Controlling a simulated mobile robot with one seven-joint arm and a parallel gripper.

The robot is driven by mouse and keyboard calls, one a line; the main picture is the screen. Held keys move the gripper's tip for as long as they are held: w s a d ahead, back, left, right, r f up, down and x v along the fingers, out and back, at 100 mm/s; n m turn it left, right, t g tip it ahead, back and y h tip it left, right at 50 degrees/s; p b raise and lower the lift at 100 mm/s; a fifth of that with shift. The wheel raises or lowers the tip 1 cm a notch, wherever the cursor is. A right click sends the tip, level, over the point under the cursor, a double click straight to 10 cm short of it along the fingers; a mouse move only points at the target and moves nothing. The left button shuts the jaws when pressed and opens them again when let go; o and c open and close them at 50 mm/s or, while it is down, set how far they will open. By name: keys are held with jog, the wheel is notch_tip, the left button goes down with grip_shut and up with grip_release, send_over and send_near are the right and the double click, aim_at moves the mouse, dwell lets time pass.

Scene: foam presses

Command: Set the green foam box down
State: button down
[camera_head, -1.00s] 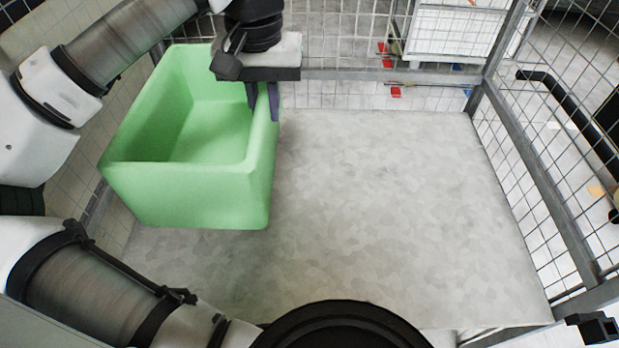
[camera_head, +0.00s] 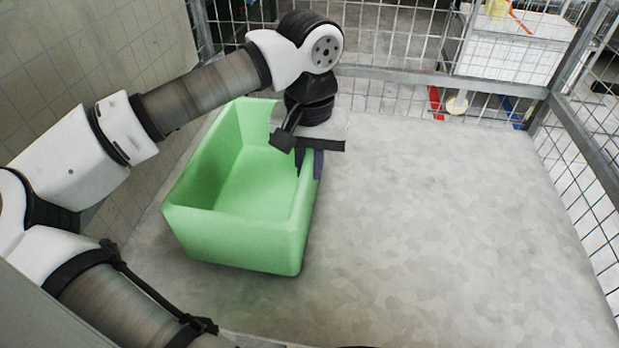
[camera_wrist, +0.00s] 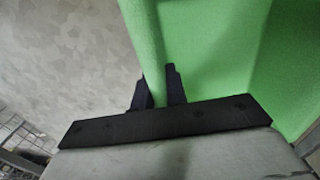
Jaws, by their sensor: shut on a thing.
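The green foam box (camera_head: 240,240) is an open-topped, empty tub at the left of the grey floor panel in the head view. My gripper (camera_head: 311,172) is shut on its right wall near the far corner. In the wrist view the two dark fingers (camera_wrist: 158,88) straddle the rim of the green box (camera_wrist: 205,50), one inside and one outside. The box looks level and is low over the grey surface (camera_head: 430,220). I cannot tell for sure whether its underside touches. My gripper body hides part of the far right corner.
Wire mesh fencing (camera_head: 390,95) with grey posts closes off the back and right side. A pale tiled wall (camera_head: 120,50) stands close on the left. The grey surface right of the box is clear. A white cabinet (camera_head: 515,45) stands beyond the mesh.

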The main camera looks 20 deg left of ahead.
notch_tip(320, 180, down, 2)
jog(key=shift+b, duration=0.3)
jog(key=shift+f, duration=0.25)
jog(key=c, duration=1.4)
grip_release()
jog(key=shift+r, duration=0.1)
jog(key=shift+r, duration=0.1)
jog(key=shift+r, duration=0.25)
notch_tip(320, 180, up, 12)
jog(key=shift+f, duration=0.15)
